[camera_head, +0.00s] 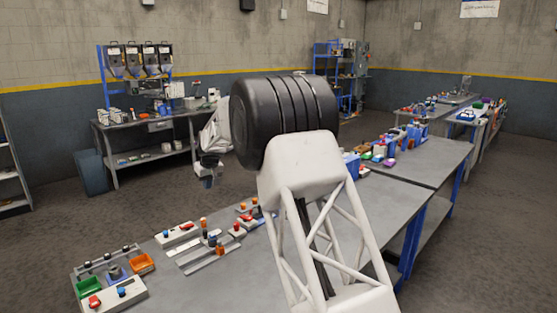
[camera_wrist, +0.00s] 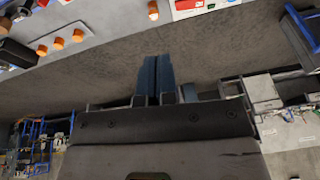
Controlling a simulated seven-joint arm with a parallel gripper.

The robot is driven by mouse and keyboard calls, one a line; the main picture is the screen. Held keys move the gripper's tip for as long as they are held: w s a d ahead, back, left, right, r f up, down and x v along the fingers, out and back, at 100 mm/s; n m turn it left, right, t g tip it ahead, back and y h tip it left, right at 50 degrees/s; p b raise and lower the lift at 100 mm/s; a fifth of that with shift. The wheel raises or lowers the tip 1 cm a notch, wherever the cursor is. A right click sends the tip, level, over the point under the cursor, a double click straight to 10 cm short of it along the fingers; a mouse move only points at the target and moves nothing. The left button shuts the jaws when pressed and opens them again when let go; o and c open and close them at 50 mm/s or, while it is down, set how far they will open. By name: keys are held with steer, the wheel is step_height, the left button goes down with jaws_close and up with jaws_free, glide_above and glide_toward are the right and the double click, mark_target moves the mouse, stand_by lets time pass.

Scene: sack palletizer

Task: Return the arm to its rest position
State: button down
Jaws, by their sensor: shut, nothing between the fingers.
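My gripper (camera_wrist: 152,78) shows in the wrist view with its two dark blue fingers side by side and closed together, with nothing between them. In the head view my gripper (camera_head: 207,180) hangs at the end of my white arm, in the air to the left of the near workbench (camera_head: 225,276). My big black joint and white lattice link fill the middle of the head view and hide part of the bench. The wrist view looks out over the grey floor, with the bench edge along its top.
The near workbench carries control boxes, a green bin (camera_head: 89,287), an orange bin (camera_head: 141,262) and several small parts. A back table (camera_head: 150,130) with hoppers (camera_head: 133,60) stands at the left wall. More benches (camera_head: 425,160) run to the right. The floor between the near bench and back table is clear.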

steer(key=s+d+r+m, duration=0.1)
steer(key=s+d+r, duration=0.4)
steer(key=s+d, duration=0.45)
steer(key=s+d+r+m+h, duration=0.1)
steer(key=s+d+r+m, duration=0.1)
steer(key=s+d+r, duration=0.6)
steer(key=s+d+r+m, duration=0.1)
steer(key=s+d+r, duration=0.2)
steer(key=s+d, duration=0.9)
steer(key=s+d+f+m, duration=0.1)
steer(key=s+d+f, duration=0.2)
steer(key=s, duration=0.9)
steer(key=s+d+f+m+h, duration=0.1)
steer(key=s+d+f, duration=0.2)
steer(key=s+d, duration=0.5)
steer(key=s+d+f+m, duration=0.2)
steer(key=s+d, duration=0.4)
steer(key=s, duration=1.2)
steer(key=shift+f+t+h, duration=0.3)
steer(key=shift+f+h, duration=0.1)
